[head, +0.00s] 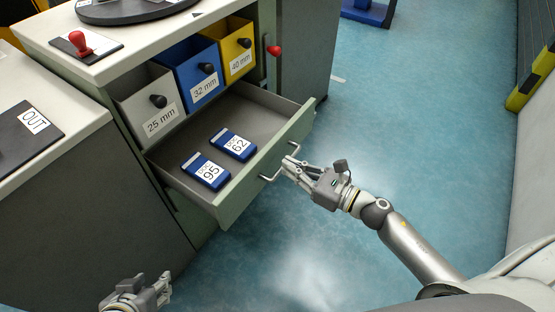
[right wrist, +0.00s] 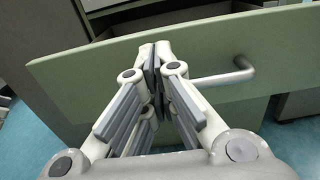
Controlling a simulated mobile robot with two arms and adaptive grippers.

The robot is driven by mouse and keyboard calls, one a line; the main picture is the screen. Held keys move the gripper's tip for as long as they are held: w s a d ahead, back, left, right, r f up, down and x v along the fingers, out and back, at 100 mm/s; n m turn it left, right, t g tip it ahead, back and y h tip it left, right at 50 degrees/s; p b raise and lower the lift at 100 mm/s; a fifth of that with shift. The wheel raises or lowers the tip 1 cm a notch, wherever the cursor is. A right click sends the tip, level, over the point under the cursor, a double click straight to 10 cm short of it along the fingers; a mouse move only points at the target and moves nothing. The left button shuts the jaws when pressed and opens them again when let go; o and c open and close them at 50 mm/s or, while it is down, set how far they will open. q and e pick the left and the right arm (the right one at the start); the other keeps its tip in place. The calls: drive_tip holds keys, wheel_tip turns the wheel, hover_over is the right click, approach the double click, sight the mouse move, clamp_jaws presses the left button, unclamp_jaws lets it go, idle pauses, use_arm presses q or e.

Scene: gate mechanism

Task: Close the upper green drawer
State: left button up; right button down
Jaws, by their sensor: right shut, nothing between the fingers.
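The upper green drawer (head: 243,174) stands pulled out of the cabinet, with its grey inside showing. Two blue boxes lie in it, one labelled 95 (head: 206,171) and one labelled 62 (head: 233,145). A metal bar handle (head: 268,178) is on its green front, which also fills much of the right wrist view (right wrist: 90,75). My right gripper (head: 287,163) is shut and empty at the drawer front, by the handle. In the right wrist view its closed fingertips (right wrist: 155,55) are close to the front, beside the handle (right wrist: 225,78); contact cannot be told. My left gripper (head: 150,290) is low at the left, away from the drawer; its fingers are small.
A red knob (head: 80,42) is on the white top. A grey counter with an OUT label (head: 34,121) stands left. The blue floor (head: 400,110) at the right is clear.

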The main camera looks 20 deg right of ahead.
sight(269, 156)
drive_tip(key=shift+x, duration=2.25)
